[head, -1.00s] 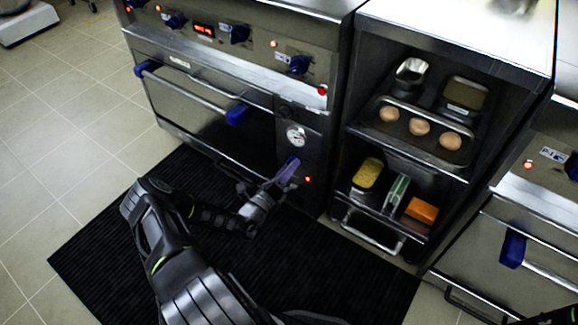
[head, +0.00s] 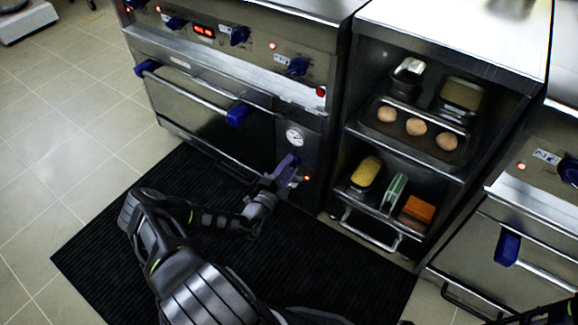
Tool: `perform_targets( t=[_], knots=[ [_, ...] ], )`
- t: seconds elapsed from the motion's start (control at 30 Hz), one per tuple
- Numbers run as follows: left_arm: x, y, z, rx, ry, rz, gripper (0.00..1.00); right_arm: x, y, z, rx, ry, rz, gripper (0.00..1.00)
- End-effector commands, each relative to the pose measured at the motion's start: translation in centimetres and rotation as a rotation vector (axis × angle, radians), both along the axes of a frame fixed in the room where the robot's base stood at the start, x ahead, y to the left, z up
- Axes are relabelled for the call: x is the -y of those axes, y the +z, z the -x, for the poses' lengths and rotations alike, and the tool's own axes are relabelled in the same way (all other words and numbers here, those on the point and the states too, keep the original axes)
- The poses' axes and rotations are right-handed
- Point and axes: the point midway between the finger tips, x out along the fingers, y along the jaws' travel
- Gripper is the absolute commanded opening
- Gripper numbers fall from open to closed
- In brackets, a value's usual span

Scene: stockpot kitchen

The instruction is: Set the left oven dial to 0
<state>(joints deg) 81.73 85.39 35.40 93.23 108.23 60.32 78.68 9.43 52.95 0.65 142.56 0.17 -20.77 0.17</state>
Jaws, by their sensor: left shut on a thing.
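The left oven dial (head: 289,163) is a blue-purple knob on the dark steel panel at the right of the left oven, below a round white gauge (head: 295,136). My left gripper (head: 280,178) reaches it from the lower left and is shut on it. The fingers hide part of the dial, and I cannot read its mark or any scale around it. A small orange-red light (head: 307,178) glows right of the dial. My right gripper is not in view.
The left oven door with its blue-ended bar handle (head: 195,95) is shut. Several blue knobs (head: 297,67) line the panel above. A shelf unit (head: 372,137) with food trays stands to the right, then another oven. A black ribbed mat (head: 110,245) covers the floor.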

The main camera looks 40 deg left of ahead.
Motion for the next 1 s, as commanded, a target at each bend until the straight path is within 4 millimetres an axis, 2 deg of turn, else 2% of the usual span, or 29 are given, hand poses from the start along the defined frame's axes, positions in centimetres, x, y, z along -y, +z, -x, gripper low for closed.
perform_targets(
  t=[1.0],
  knots=[
    [0.04, 0.15, 0.03, 0.019, 0.000, 0.963, 0.00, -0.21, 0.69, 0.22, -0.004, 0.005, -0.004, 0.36]
  ],
)
